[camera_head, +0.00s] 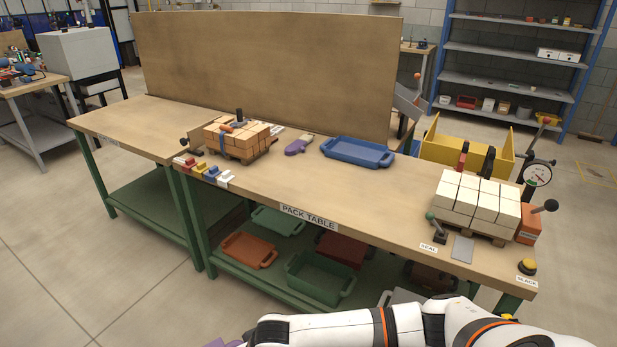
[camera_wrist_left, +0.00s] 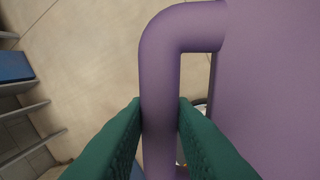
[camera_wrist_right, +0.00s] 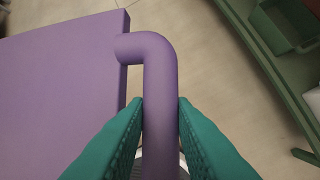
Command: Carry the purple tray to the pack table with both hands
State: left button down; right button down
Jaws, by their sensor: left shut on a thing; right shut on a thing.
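The purple tray (camera_wrist_left: 275,80) fills the right side of the left wrist view, and the left side of the right wrist view (camera_wrist_right: 60,95). My left gripper (camera_wrist_left: 160,115) is shut on one of its bar handles (camera_wrist_left: 165,60). My right gripper (camera_wrist_right: 160,115) is shut on the other handle (camera_wrist_right: 158,70). In the head view only a small purple piece (camera_head: 236,343) shows at the bottom edge, beside my arm; the rest is out of view. The pack table (camera_head: 370,215) stands ahead, with its label on the front edge. Both grippers are out of the head view.
On the pack table are a pallet of orange bricks (camera_head: 238,142), a blue tray (camera_head: 357,152), a pallet of white bricks (camera_head: 475,205) and small coloured blocks (camera_head: 205,172). The table's middle front is clear. Trays lie on its lower shelf (camera_head: 225,270). A yellow bin (camera_head: 465,152) stands behind.

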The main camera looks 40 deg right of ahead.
aim_at(329, 183)
jog(key=i, duration=1.5)
jog(key=i+z, duration=0.1)
jog(key=z, duration=0.35)
jog(key=i+z, duration=0.1)
jog(key=z, duration=0.35)
jog(key=j+z, duration=0.1)
jog(key=z, duration=0.35)
jog(key=i, duration=0.05)
